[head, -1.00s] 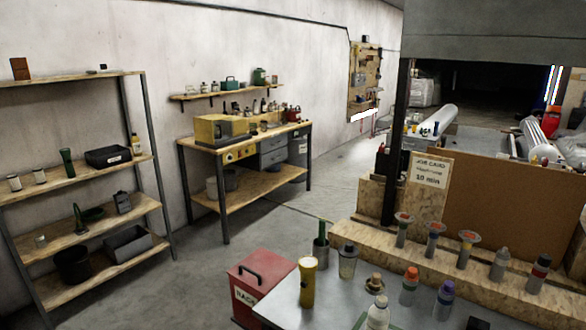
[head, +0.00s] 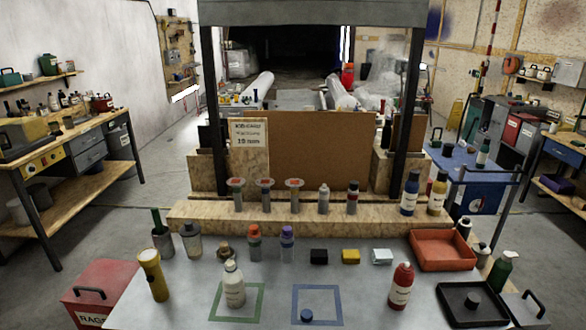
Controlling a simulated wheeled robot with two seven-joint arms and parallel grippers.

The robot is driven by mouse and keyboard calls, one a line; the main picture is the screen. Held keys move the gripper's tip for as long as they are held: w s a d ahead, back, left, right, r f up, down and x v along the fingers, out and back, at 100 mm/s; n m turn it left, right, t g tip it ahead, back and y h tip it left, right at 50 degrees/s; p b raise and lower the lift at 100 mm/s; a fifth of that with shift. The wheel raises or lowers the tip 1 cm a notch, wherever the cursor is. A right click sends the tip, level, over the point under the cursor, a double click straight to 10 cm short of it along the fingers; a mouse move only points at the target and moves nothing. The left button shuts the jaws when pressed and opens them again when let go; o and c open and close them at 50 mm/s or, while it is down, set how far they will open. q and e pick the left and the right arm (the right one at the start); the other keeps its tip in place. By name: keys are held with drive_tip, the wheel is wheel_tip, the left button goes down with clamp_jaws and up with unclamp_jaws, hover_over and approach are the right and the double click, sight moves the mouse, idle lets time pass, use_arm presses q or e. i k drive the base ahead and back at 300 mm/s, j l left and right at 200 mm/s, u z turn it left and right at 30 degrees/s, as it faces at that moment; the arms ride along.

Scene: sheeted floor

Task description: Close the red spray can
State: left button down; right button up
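A red spray can (head: 401,286) with a pale label stands upright on the grey table (head: 190,300), right of centre. Its top is too small to make out clearly. Neither of my grippers is in view.
A white bottle (head: 234,285) stands in a green square outline. A yellow flashlight (head: 153,275), several bottles and small blocks stand farther left and behind. A red tray (head: 442,252) is behind right. A wooden ledge (head: 300,221) borders the back. The table around the red can is fairly clear.

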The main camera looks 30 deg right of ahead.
sight(404, 275)
drive_tip(key=z, duration=1.85)
